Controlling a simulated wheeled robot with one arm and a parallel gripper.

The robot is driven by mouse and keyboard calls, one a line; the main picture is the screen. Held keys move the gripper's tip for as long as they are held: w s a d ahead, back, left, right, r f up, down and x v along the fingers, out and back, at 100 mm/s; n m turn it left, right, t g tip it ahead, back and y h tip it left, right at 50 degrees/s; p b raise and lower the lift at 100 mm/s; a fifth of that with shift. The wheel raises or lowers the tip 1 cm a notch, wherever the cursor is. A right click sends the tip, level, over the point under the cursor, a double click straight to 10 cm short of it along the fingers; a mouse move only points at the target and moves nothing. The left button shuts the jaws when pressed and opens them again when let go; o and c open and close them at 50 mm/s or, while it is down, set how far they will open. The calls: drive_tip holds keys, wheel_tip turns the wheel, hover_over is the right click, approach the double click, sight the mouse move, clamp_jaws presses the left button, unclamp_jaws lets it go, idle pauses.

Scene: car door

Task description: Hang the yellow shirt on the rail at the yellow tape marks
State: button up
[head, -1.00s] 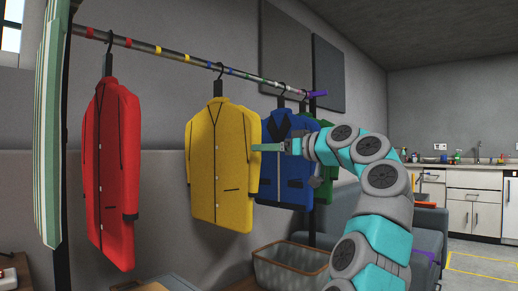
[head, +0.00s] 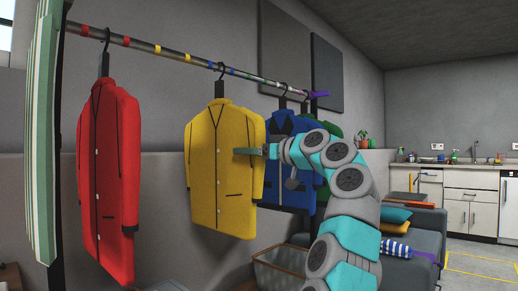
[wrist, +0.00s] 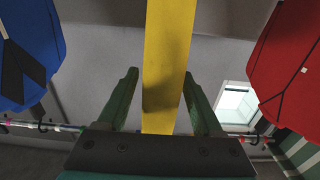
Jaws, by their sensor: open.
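The yellow shirt (head: 215,180) hangs upright from a black hanger on the rail (head: 195,59). Its hook is on the rail to the right of the two yellow tape marks (head: 170,52). My gripper (head: 240,151) reaches in from the right, at the shirt's right side at chest height. In the wrist view, the yellow shirt (wrist: 165,50) shows edge-on as a strip between the two open fingers of my gripper (wrist: 160,74). A gap shows on the left finger's side; contact on the right side cannot be told.
A red jacket (head: 107,170) hangs to the left, below red tape marks. A blue jacket (head: 283,185) and a green one (head: 325,130) hang close behind my gripper on the right. A basket (head: 280,268) stands below. The rail between the red and yellow garments is free.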

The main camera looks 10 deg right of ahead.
drive_tip(key=shift+p+x, duration=0.3)
drive_tip(key=shift+x, duration=1.05)
drive_tip(key=shift+c, duration=0.2)
clamp_jaws()
drive_tip(key=shift+r, duration=0.1)
drive_tip(key=shift+r, duration=0.25)
drive_tip(key=shift+a, duration=0.1)
